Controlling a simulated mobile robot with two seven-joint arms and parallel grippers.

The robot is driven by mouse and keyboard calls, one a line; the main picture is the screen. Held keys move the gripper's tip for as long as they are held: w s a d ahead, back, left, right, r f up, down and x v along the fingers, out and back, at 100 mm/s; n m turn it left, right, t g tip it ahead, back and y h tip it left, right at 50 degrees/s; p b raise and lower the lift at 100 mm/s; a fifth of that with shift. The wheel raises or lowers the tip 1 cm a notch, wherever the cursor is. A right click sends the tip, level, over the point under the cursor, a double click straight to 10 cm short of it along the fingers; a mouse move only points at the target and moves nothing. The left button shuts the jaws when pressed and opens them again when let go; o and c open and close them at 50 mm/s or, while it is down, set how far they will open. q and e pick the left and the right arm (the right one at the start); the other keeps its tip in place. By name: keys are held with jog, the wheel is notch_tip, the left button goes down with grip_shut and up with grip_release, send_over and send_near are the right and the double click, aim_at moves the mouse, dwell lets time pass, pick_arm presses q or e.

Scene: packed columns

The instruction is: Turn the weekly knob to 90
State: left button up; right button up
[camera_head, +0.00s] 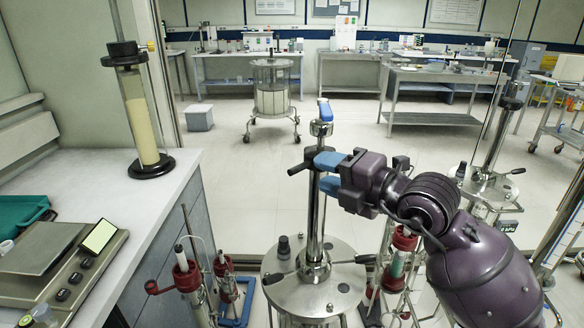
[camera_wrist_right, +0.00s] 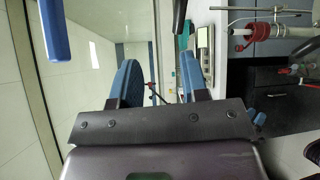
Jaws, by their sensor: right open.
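A steel column (camera_head: 315,215) rises from a round lidded vessel at the middle of the head view. At its top is a valve head with a blue-tipped handle (camera_head: 324,110). A dark side handle (camera_head: 299,169) sticks out left of the column at my gripper's height. No label or number is readable, so I cannot tell which part is the weekly knob. My right gripper (camera_head: 327,172) is open, its blue fingers beside the column, one overlapping it in the picture. In the right wrist view the gripper (camera_wrist_right: 158,80) shows a gap with nothing held. My left gripper is out of view.
A counter on the left carries a scale (camera_head: 45,262) and a glass column (camera_head: 138,110). Red-clamped stands (camera_head: 187,275) stand near the vessel lid (camera_head: 300,295). Another steel vessel (camera_head: 490,188) is at right. Open floor lies behind, with a wheeled cart (camera_head: 271,90).

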aim_at(300, 170)
jog(key=w+a+f+m, duration=0.1)
jog(key=w+a, duration=0.1)
jog(key=w+a+f+m+h, duration=0.1)
jog(key=w+a, duration=0.1)
jog(key=w, duration=0.1)
jog(key=w+a+f+m+p, duration=0.1)
jog(key=w+a, duration=0.1)
jog(key=w, duration=0.1)
jog(key=shift+w+a+f+h, duration=0.15)
jog(key=shift+a+f+h, duration=0.1)
jog(key=shift+f+h, duration=0.1)
dwell(0.3)
grip_shut()
